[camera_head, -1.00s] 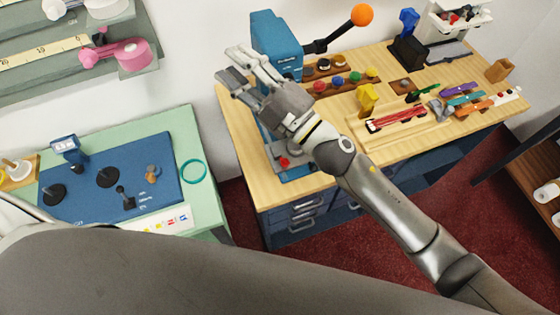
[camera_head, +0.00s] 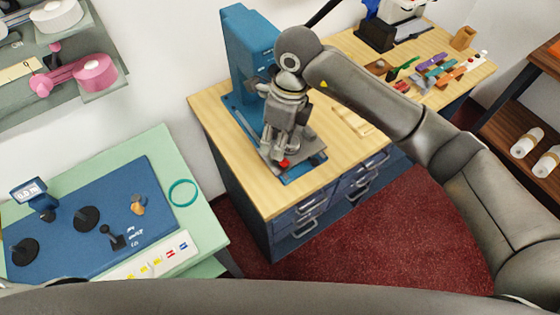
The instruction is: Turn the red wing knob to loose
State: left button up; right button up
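The red wing knob (camera_head: 285,163) shows as a small red spot at the front of the grey vise (camera_head: 307,160) on the base of the blue press (camera_head: 248,50). My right gripper (camera_head: 275,155) points down over the vise, with its fingertips close beside the knob. The fingers hide part of the vise and perhaps part of the knob. I cannot tell whether they touch the knob or how far apart they are. My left gripper is not in view.
The wooden bench (camera_head: 230,155) has bare room left of the press. My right arm crosses over the bench and hides its middle. A green table (camera_head: 165,150) with a blue mat (camera_head: 150,180) stands at left. A wooden shelf (camera_head: 505,95) stands at right.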

aim_at(289, 162)
jog(key=shift+t+h, duration=0.3)
jog(key=shift+h, duration=0.5)
jog(key=d+f+p, duration=0.1)
jog(key=f, duration=0.2)
jog(key=w+d+f+p, duration=0.1)
jog(key=f, duration=0.2)
jog(key=f+p, duration=0.1)
jog(key=f, duration=0.2)
jog(key=shift+w+d+f, duration=0.1)
jog(key=shift+w+d, duration=0.2)
jog(key=shift+d, duration=0.1)
jog(key=shift+f, duration=0.6)
